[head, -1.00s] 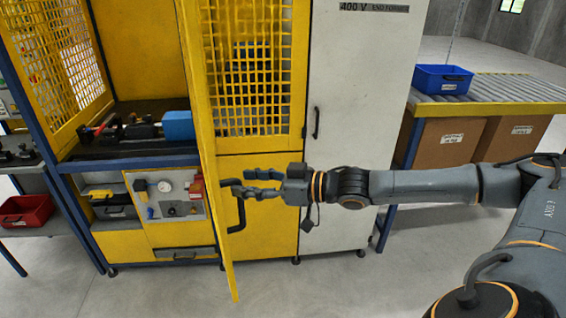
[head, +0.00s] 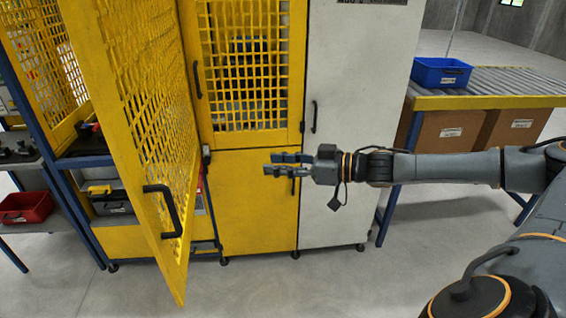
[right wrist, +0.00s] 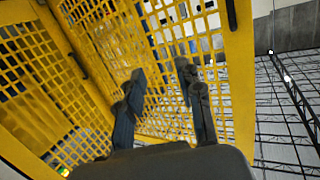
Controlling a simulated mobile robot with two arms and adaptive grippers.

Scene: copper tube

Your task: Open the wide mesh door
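The wide yellow mesh door (head: 140,110) stands partly open at an angle on the left in the head view. Yellow mesh fills much of that view; I cannot tell which panel is the wide door. My left gripper is not in view.
A narrower yellow mesh panel (head: 250,65) with a solid panel below stands behind my right gripper. A white-grey cabinet (head: 355,120) is right of it. A roller conveyor (head: 500,90) carries a blue bin (head: 441,73). The grey floor in front is clear.

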